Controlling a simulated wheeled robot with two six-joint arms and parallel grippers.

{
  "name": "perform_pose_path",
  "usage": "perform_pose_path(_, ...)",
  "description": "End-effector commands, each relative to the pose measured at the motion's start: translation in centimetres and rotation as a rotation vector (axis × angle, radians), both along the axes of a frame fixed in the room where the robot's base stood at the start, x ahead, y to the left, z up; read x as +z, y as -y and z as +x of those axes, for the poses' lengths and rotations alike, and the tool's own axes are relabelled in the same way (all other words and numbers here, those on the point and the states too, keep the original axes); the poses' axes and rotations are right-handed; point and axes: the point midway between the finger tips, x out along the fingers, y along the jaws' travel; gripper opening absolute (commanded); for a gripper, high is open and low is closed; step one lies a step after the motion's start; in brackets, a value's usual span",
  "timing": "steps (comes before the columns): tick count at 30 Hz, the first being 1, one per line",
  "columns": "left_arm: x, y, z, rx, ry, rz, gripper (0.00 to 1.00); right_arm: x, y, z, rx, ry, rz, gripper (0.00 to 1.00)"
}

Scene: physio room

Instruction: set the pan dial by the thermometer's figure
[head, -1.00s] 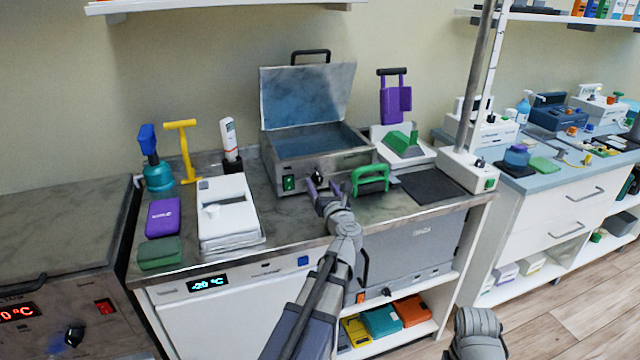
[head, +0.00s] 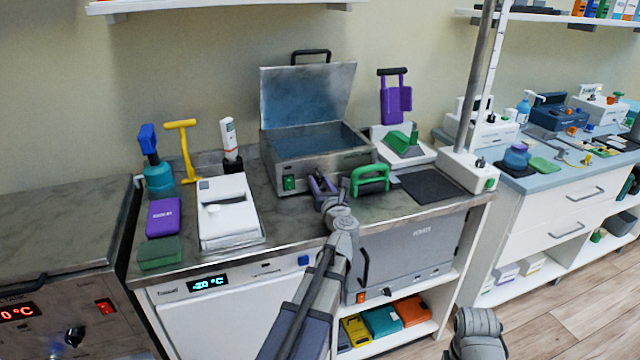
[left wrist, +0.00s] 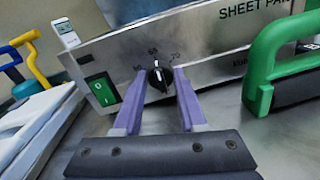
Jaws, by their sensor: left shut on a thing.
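The pan (head: 315,165) is a steel box with its lid raised, full of bluish liquid. Its black dial (left wrist: 160,76) is on the front panel, with figures around it; 65 and 70 are readable. The dial's white mark points up, near 65. My left gripper (head: 321,182) is at the pan's front, its purple fingers (left wrist: 160,84) shut on the dial from both sides. A white stick-shaped device (head: 229,138), apparently the thermometer, stands upright in a dark holder left of the pan; no figure is readable. My right gripper is out of view.
A green switch (left wrist: 101,89) is left of the dial. A green handle (head: 370,179) stands close on the right. A white device (head: 228,215) lies on the left counter. A dark mat (head: 432,186) is farther right.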

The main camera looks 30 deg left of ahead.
Motion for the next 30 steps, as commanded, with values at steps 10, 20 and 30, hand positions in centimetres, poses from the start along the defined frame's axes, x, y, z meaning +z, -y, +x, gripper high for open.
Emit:
perform_pose_path(10, 0.01, 0.02, 0.0, 0.0, -0.007, 0.006, 0.0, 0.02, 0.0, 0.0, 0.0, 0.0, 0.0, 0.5)
perform_pose_path(20, 0.08, 0.03, 0.02, -0.001, -0.128, 0.108, 0.0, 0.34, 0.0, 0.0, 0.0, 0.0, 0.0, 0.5)
perform_pose_path(30, 0.12, 0.07, 0.06, -0.001, -0.369, 0.314, 0.0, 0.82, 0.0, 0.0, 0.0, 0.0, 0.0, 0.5)
